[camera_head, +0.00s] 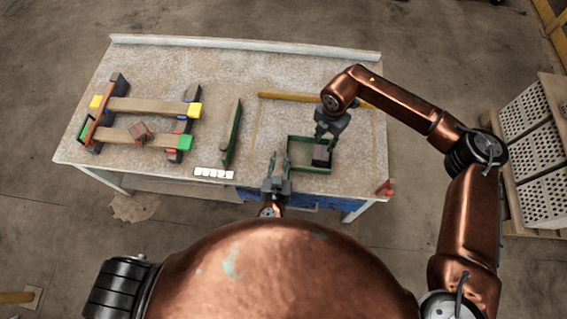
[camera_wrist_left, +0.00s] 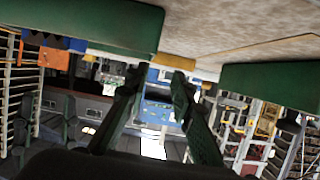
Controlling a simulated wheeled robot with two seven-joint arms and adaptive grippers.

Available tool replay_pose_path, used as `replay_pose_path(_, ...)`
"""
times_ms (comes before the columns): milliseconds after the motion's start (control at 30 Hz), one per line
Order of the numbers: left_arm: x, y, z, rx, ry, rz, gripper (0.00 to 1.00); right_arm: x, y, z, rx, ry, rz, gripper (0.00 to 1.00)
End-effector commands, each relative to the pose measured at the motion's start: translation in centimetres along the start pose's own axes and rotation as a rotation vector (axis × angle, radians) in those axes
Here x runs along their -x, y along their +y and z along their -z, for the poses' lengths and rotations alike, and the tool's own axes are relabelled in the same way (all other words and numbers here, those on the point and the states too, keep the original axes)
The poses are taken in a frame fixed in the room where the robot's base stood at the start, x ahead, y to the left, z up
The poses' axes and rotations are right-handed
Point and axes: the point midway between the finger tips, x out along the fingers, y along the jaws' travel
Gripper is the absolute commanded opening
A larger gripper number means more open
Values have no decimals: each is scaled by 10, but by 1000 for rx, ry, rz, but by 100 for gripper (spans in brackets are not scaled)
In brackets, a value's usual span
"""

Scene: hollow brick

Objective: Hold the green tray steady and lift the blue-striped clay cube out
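The green tray (camera_head: 307,138) is a shallow open box near the table's front right. One of its green walls (camera_wrist_left: 270,86) appears to show at the right of the left wrist view. A dark cube (camera_head: 320,157) sits inside the tray's right part; its blue stripe is too small to make out. My left gripper (camera_head: 279,160) is by the tray's left wall, its fingers apart; in the left wrist view (camera_wrist_left: 157,75) nothing shows between them. My right gripper (camera_head: 326,138) points down at the cube and partly hides it. I cannot tell whether its fingers touch the cube.
A green upright bar (camera_head: 231,133) stands left of the tray. Wooden rails (camera_head: 150,105) with coloured blocks and a reddish cube (camera_head: 141,133) fill the table's left. A yellow strip (camera_head: 285,96) lies behind the tray. A white marked strip (camera_head: 213,173) is at the front edge.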

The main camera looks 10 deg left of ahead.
Motion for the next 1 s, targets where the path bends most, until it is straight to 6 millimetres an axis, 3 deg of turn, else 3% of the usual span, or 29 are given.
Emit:
replay_pose_path(167, 6, 12, -10, 24, -19, -21, 22, 0, 0, 0, 0, 0, 0, 29)
replay_pose_path(633, -56, 14, -12, 22, -19, -21, 22, 0, 0, 0, 0, 0, 0, 29)
replay_pose_path(1000, -68, 13, -12, 24, -20, -20, 22, 0, 0, 0, 0, 0, 0, 29)
